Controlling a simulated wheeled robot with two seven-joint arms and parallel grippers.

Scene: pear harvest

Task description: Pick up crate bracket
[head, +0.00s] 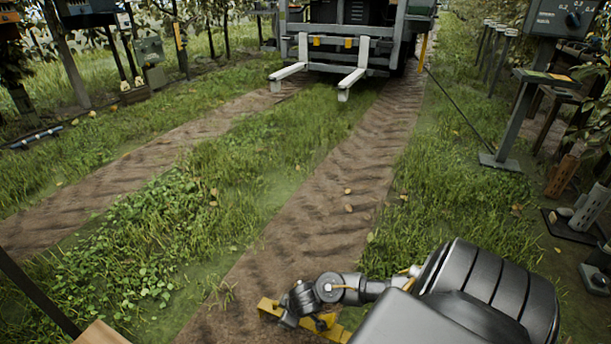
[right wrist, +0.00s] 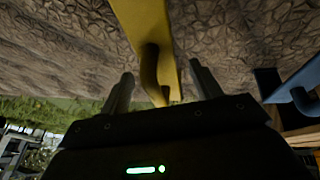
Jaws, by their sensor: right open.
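A yellow crate bracket (head: 268,307) shows at the bottom of the head view, partly hidden behind my right gripper (head: 306,312). In the right wrist view the yellow bracket (right wrist: 146,22) runs down from the top edge, with a curved, handle-like part in shadow. The right gripper's two dark fingers (right wrist: 162,82) are apart, one on each side of the bracket's lower part. I cannot tell whether either finger touches it. My left gripper is in neither view.
A wooden corner (head: 100,334) shows at the lower left. A blue-grey hooked part (right wrist: 302,98) lies right in the wrist view. A vehicle with two pale forks (head: 352,78) stands at the back. A post with a foot plate (head: 500,162) stands at right. The dirt track between is mostly clear.

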